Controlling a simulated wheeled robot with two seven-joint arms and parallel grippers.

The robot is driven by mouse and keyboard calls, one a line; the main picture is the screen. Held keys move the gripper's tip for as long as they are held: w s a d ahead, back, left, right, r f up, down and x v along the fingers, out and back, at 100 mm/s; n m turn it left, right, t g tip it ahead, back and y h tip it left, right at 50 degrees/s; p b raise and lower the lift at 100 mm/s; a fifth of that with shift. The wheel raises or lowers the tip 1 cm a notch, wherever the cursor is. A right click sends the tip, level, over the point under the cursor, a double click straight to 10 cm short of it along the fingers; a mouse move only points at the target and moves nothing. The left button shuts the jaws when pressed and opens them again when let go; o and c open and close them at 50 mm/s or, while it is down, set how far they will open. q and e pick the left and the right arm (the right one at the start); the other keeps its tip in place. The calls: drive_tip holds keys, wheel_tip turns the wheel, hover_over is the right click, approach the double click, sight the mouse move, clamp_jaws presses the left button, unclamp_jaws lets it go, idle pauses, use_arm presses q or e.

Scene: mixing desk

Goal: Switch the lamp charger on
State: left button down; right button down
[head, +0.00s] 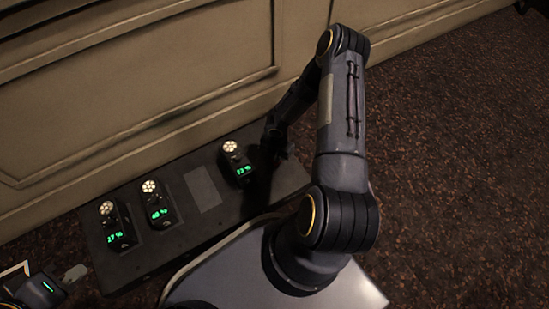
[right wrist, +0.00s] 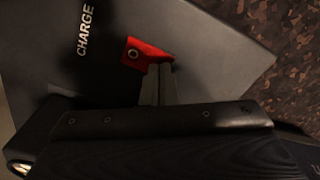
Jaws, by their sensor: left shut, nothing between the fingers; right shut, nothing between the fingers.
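The lamp charger (head: 208,232) is a long dark box by the panelled wall. It holds three lamps with green percentage displays. In the right wrist view, its top (right wrist: 55,72) bears the word CHARGE beside a red switch (right wrist: 133,54). My right gripper (head: 281,154) is at the charger's right end; in the right wrist view its shut fingers (right wrist: 159,68) overlap the red switch's lower right part. I cannot tell whether they touch it, or which way the switch is set. My left gripper (head: 74,273) is partly in view at the lower left, shut and empty, left of the charger.
The lamps are a left one (head: 113,225), a middle one (head: 155,204) and a right one (head: 237,164), near my right gripper. An empty grey patch (head: 202,188) lies between the middle and right lamps. The wall (head: 120,90) runs close behind. Brown carpet (head: 455,130) is clear at right.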

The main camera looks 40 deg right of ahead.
drive_tip(key=shift+f+b, duration=0.3)
drive_tip(key=shift+f, duration=0.15)
drive_tip(key=shift+r, duration=0.1)
drive_tip(key=shift+r+p, duration=2.85)
drive_tip(key=shift+r, duration=0.7)
drive_tip(key=shift+f, duration=0.1)
